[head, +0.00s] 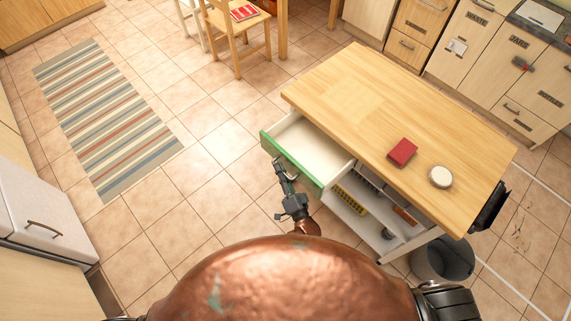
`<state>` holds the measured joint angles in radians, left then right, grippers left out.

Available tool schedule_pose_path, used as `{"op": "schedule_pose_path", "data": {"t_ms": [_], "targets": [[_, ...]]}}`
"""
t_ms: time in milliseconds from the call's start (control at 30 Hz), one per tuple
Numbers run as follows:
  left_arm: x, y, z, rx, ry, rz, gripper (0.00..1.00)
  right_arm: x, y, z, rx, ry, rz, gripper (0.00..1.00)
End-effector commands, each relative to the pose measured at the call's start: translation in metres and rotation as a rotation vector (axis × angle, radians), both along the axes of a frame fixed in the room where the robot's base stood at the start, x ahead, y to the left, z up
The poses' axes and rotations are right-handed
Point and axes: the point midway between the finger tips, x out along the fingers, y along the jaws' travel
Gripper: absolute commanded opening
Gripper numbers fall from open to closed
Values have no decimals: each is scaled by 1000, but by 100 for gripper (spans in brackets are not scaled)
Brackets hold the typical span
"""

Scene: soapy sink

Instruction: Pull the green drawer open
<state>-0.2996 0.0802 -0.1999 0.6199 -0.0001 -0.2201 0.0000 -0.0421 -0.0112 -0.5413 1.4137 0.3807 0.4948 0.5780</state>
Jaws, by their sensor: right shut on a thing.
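The green drawer (296,164) is in the wooden-topped island, on its left side. It stands pulled out, with its green front away from the body and its pale, empty inside showing. My right gripper (282,168) is at the outer face of the green front, near its middle, shut on the drawer's handle. The handle itself is mostly hidden by the fingers. My left gripper is not in view.
The island top (350,90) carries a red block (402,152) and a round white-topped item (441,177). Open shelves below hold a yellow item (350,201). A grey bin (443,257) stands at the island's near end. Tiled floor left of the drawer is clear, with a striped rug (108,115) beyond.

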Motion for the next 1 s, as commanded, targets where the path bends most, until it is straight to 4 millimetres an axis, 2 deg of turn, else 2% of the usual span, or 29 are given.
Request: {"op": "schedule_pose_path", "data": {"t_ms": [333,367,600,867,1000], "targets": [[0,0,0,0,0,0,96,-1,0,-1,1,2,-1,0],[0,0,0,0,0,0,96,-1,0,-1,1,2,-1,9],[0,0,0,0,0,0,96,-1,0,-1,1,1,0,26],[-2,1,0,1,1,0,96,-1,0,-1,1,1,0,26],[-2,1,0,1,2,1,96,-10,-3,-3,-1,2,0,26]]}}
